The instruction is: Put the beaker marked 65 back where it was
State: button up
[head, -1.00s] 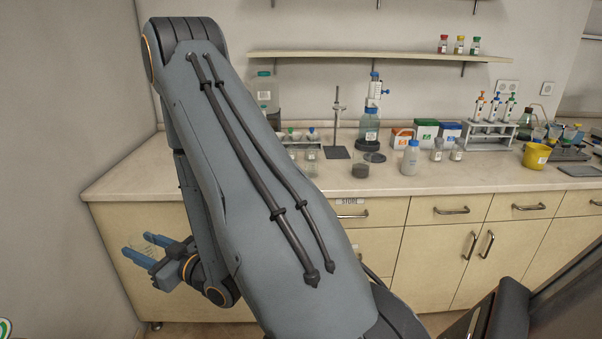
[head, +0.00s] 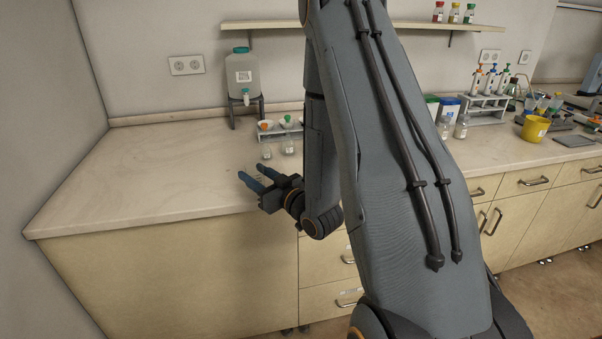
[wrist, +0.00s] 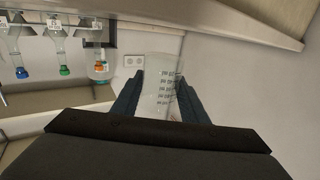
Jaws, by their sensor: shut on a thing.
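My gripper (head: 256,180) is shut on a clear glass beaker (wrist: 159,88), with one blue finger on each side of it in the wrist view. Dark graduation marks show on the beaker's wall, but I cannot read a 65 on it. In the head view the beaker is faint between the fingertips, and its outline is hard to make out. There the gripper appears near the front edge of the counter (head: 130,165), left of my forearm. I cannot tell its exact height relative to the counter top.
A large container with a tap (head: 243,77) stands on a dark stand at the back. The left counter top is clear. My arm hides the middle of the counter.

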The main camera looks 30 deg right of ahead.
jog(key=w+d+r+m+h+b, duration=0.1)
jog(key=w+d+r, duration=0.2)
jog(key=d, duration=0.4)
jog(key=w+d+r+h, duration=0.2)
jog(key=w+d+r, duration=0.1)
jog(key=d, duration=0.4)
jog(key=shift+m+t, duration=0.3)
jog(key=shift+w+d+f+p, duration=0.15)
jog(key=shift+f+p, duration=0.2)
jog(key=shift+f, duration=1.25)
jog(key=shift+s+d+f+p, duration=0.1)
jog(key=shift+f+p, duration=0.2)
jog(key=shift+f, duration=1.3)
jog(key=shift+w+d+f+p, duration=0.15)
jog(key=shift+f+p, duration=0.2)
jog(key=shift+f, duration=1.25)
jog(key=shift+s, duration=0.1)
jog(key=shift+f, duration=0.1)
jog(key=o, duration=1.1)
